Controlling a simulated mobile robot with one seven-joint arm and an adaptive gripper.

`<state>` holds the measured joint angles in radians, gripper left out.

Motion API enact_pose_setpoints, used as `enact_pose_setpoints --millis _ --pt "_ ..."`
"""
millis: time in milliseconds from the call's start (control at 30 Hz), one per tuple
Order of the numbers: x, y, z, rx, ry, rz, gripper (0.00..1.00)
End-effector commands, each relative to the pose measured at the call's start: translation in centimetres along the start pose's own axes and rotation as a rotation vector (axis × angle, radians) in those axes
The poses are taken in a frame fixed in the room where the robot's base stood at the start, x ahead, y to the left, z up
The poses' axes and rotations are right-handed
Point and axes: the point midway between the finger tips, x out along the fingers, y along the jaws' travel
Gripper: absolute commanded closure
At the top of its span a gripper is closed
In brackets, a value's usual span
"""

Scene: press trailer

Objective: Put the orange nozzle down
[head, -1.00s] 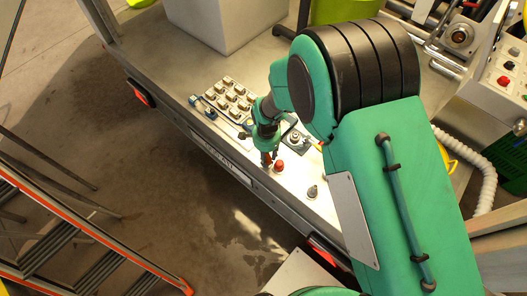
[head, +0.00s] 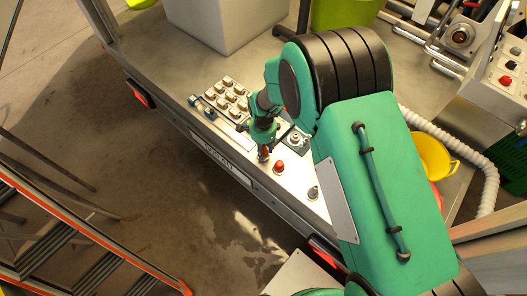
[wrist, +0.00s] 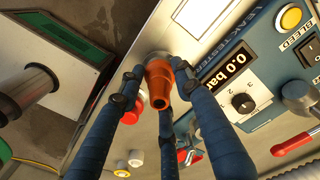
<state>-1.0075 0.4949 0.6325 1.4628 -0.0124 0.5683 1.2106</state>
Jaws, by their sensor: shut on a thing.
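The orange nozzle (wrist: 158,84) is between the blue fingers of my gripper (wrist: 157,66) in the wrist view, its open end toward the camera. My gripper is shut on it. In the head view my gripper (head: 263,153) points down at the front part of the trailer deck, left of a red-topped fitting (head: 278,168). Only a small orange patch shows at the fingertips there. Whether the nozzle touches the surface below cannot be told.
The wrist view shows a leak tester panel (wrist: 238,85) reading 0.0 bar on the right, and a red button (wrist: 130,115). In the head view, several pale blocks (head: 228,97) stand left of my gripper, and a grey fitting (head: 313,193) to the right. The deck edge is close.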

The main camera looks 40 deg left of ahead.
Motion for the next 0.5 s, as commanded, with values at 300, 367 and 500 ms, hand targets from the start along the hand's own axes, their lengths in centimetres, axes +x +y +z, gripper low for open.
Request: enact_pose_setpoints --millis 300,367,500 --pt "1.4 -0.09 -0.02 0.0 0.001 -0.001 0.95" --pt "1.4 -0.08 -0.02 0.0 0.0 -0.001 0.95" --pt "1.53 -0.06 -0.01 0.0 0.0 -0.001 0.95"
